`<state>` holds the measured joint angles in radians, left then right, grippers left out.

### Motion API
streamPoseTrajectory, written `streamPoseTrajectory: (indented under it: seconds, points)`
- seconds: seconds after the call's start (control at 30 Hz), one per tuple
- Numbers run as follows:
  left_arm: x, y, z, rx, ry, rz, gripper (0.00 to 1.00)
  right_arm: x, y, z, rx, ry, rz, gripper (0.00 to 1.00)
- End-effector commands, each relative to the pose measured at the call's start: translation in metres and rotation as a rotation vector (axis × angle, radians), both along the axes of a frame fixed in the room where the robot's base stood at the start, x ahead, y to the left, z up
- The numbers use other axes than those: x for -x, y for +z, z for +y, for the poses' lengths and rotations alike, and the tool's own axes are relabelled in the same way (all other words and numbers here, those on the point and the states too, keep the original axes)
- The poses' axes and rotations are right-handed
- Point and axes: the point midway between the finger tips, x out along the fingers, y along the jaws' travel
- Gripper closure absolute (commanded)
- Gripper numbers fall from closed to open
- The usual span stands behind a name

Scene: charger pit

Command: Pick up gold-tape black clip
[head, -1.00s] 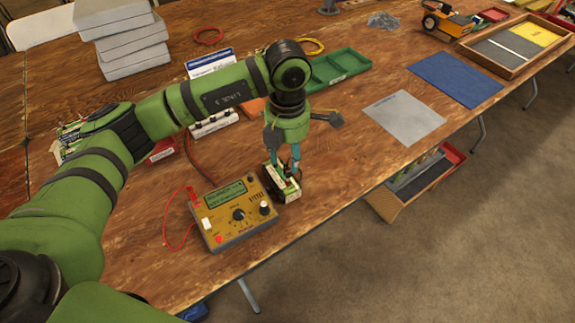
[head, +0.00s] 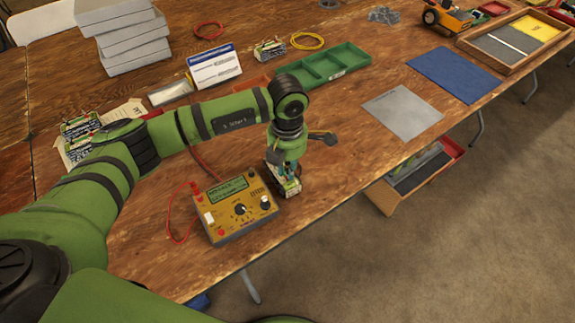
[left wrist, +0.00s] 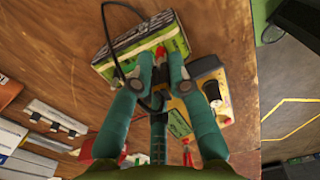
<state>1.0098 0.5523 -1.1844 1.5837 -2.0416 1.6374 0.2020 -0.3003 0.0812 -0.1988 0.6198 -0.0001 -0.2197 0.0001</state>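My left gripper (head: 283,170) points down at a battery pack (head: 292,188) beside the yellow charger (head: 236,207). In the left wrist view its teal fingers (left wrist: 160,72) converge over the edge of the green, white and black pack (left wrist: 118,50). A small red piece (left wrist: 160,52) shows between the fingertips. A black cable (left wrist: 104,25) loops over the pack and runs down between the fingers. The fingers hide what the cable ends in, so I cannot make out a black clip with gold tape or whether it is gripped. My right gripper is out of view.
A red lead (head: 171,225) loops left of the charger. A green tray (head: 335,66), a white card (head: 214,68) and stacked grey boxes (head: 120,35) stand farther back. A grey mat (head: 402,112) and blue mat (head: 455,76) lie right. The table's front edge is close.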

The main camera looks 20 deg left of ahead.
Motion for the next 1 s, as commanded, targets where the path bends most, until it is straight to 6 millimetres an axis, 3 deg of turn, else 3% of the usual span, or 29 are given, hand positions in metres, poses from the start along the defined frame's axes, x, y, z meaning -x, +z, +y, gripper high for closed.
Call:
streamPoseTrajectory:
  seconds: [0.37, 0.63, 1.0]
  points:
    - [0.0, 0.004, 0.0, 0.001, -0.001, -0.001, 1.0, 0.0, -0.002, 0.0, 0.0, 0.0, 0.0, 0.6]
    - [-0.001, 0.039, 0.0, 0.002, -0.001, -0.006, 1.0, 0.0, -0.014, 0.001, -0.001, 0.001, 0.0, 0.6]
    - [0.005, 0.087, -0.083, 0.002, -0.005, -0.004, 1.0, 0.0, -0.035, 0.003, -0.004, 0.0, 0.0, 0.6]
